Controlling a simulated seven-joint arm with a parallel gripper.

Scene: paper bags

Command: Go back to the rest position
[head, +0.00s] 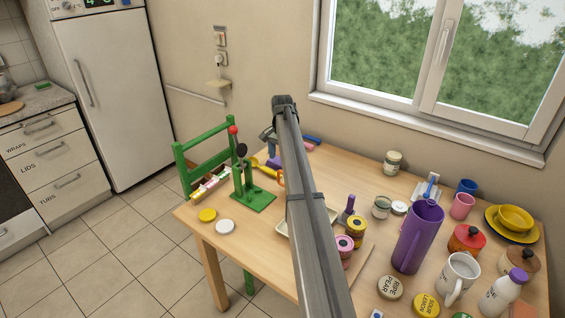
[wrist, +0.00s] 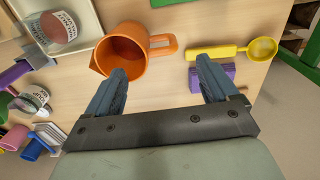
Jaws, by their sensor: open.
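My gripper shows in the wrist view (wrist: 163,68) with its two blue-grey fingers spread apart and nothing between them. It is above the wooden table (head: 262,228). An orange jug (wrist: 126,42) lies in view by the left fingertip; I cannot tell whether they touch. A yellow scoop (wrist: 262,50) and a purple block (wrist: 222,74) are near the right finger. In the head view my arm crosses the middle of the table, and one blue-grey finger shows beside its far end; the rest of the gripper is hidden.
A green stand (head: 252,198) with a red knob is left of my arm. To the right stand a purple pitcher (head: 416,240), a white mug (head: 458,277) and several jars and lids. The window (head: 445,60) is behind the table. Open floor (head: 110,240) is at the left.

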